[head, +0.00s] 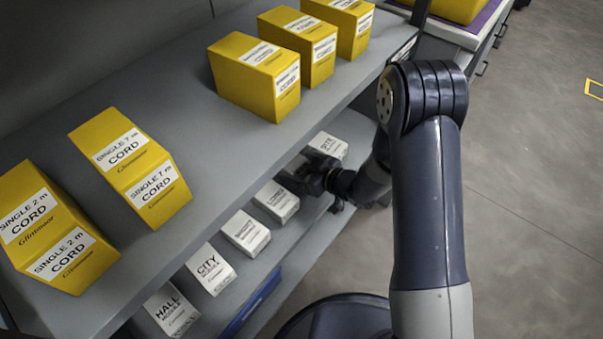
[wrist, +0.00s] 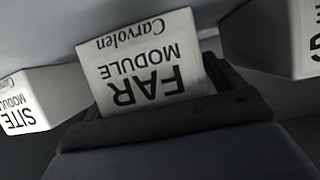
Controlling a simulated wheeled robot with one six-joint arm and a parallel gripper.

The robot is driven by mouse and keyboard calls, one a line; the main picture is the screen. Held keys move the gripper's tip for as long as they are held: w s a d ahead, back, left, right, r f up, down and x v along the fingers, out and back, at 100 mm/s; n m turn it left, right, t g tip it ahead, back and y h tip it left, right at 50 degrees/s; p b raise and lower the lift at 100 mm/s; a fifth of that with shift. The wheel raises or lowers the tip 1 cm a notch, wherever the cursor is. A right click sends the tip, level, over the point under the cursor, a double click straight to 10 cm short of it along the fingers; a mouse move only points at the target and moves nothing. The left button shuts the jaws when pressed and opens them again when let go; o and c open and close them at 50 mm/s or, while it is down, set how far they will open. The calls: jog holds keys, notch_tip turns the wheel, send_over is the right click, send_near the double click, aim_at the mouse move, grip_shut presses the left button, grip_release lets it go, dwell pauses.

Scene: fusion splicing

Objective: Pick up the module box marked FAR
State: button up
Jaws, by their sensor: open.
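The white module box marked FAR (wrist: 145,65) fills the middle of the wrist view, with its label upside down. My gripper (wrist: 165,105) is open in front of it, and its dark body covers the box's edge nearest me. A dark finger shows at the box's right side. I cannot tell whether the fingers touch it. In the head view my gripper (head: 314,180) reaches onto the lower shelf, between the SITE box (head: 328,146) and another white box (head: 277,200). The FAR label cannot be made out there, behind the gripper.
SITE (wrist: 25,105) is left of FAR in the wrist view; another white box (wrist: 305,40) is at right. White CITY (head: 210,269) and HALL (head: 170,308) boxes share the lower shelf. The upper shelf (head: 215,150), holding yellow cord boxes (head: 130,165), overhangs it. Open floor (head: 530,240) lies right.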

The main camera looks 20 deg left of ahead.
jog(key=shift+c, duration=0.2)
jog(key=c, duration=1)
